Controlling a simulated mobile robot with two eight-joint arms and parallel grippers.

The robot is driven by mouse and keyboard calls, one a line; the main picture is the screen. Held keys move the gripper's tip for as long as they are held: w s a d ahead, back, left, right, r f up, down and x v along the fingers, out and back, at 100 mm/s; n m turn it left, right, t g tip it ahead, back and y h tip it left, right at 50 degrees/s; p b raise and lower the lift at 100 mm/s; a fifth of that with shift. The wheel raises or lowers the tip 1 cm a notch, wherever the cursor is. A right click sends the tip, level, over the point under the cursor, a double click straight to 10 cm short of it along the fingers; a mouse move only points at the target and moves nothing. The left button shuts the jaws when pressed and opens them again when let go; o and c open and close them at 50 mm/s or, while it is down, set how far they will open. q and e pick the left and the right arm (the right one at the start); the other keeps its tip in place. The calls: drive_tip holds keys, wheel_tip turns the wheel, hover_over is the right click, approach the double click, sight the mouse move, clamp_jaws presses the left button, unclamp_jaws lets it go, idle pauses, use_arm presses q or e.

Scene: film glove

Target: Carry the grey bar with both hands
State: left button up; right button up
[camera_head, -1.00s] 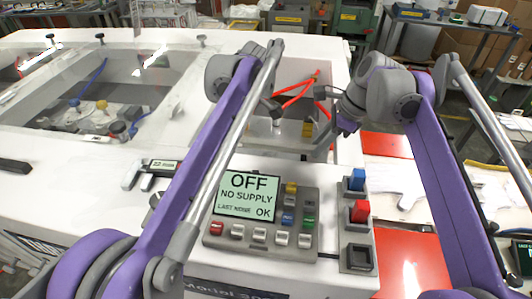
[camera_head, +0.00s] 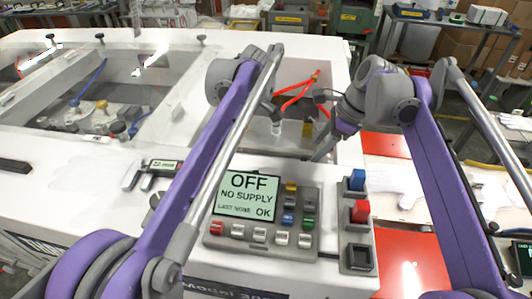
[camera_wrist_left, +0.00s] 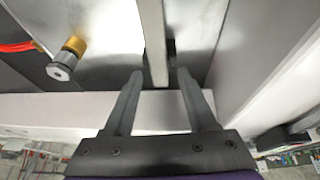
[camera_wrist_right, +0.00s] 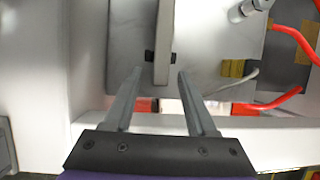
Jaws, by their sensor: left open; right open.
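The grey bar shows as a narrow light-grey strip in the left wrist view (camera_wrist_left: 153,38) and in the right wrist view (camera_wrist_right: 163,40). My left gripper (camera_wrist_left: 160,74) is open, with one finger on each side of the bar's near end. My right gripper (camera_wrist_right: 160,72) is open too, its fingers likewise on either side of the bar and apart from it. How deep the bar sits between the fingers I cannot tell. In the head view the bar cannot be made out clearly, and my left arm hides part of the recess.
Both grippers work at a white recess with orange hoses (camera_head: 296,92) and a brass-collared fitting (camera_wrist_left: 62,68). In front stands a control panel with a screen (camera_head: 247,195) reading OFF, buttons, and blue and red switches (camera_head: 360,211). White gloves (camera_head: 398,183) lie at the right.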

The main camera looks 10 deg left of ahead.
drive_tip(key=shift+d+r, duration=0.15)
drive_tip(key=shift+r, duration=0.2)
use_arm(q)
drive_tip(key=v, duration=1.2)
use_arm(e)
drive_tip(key=v, duration=1.1)
drive_tip(key=shift+r, duration=0.15)
